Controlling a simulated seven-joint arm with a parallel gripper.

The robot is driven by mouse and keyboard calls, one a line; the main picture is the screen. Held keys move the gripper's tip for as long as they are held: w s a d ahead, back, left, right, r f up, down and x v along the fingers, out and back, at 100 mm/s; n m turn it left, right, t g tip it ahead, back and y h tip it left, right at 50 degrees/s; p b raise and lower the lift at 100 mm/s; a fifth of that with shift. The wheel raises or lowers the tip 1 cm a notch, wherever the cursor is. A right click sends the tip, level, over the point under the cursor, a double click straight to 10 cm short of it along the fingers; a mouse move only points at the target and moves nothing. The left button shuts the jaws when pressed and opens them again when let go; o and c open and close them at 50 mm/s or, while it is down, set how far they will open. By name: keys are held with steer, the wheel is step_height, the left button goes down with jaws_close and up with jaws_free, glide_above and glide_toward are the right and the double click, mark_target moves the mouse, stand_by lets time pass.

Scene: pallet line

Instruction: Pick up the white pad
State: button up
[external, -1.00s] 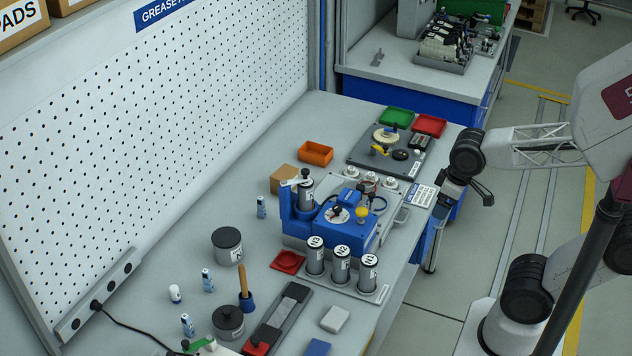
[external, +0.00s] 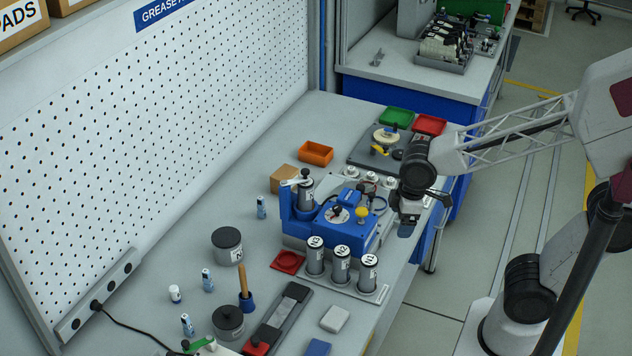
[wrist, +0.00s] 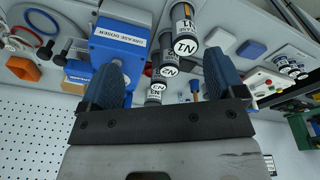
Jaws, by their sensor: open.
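The white pad (external: 335,319) lies flat near the front edge of the bench in the external view, beside a blue pad (external: 318,347). In the wrist view a pale pad (wrist: 222,41) shows beyond the canisters, next to a blue one. My gripper (external: 407,226) hangs over the bench's right edge, beside the blue grease machine and well apart from the white pad. In the wrist view the two dark blue fingers of my gripper (wrist: 163,78) are spread wide, with nothing held between them.
Several labelled grey canisters (external: 342,262) stand in a rack between my gripper and the white pad. The blue grease machine (external: 350,238) is left of my gripper. A dark grey tray with a strip (external: 283,318) lies left of the pad. Bare bench surrounds the pad.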

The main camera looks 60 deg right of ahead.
steer(key=w+a+f+n+g, duration=0.1)
steer(key=w+a+f+n, duration=0.55)
steer(key=a, duration=0.35)
steer(key=n, duration=0.5)
glide_above(335, 316)
steer(key=shift+g, duration=0.4)
steer(key=f, duration=0.7)
steer(key=shift+w+a+f, duration=0.1)
steer(key=shift+a+f, duration=0.15)
steer(key=shift+f, duration=1.3)
steer(key=shift+d+f, duration=0.2)
steer(key=shift+f, duration=2.4)
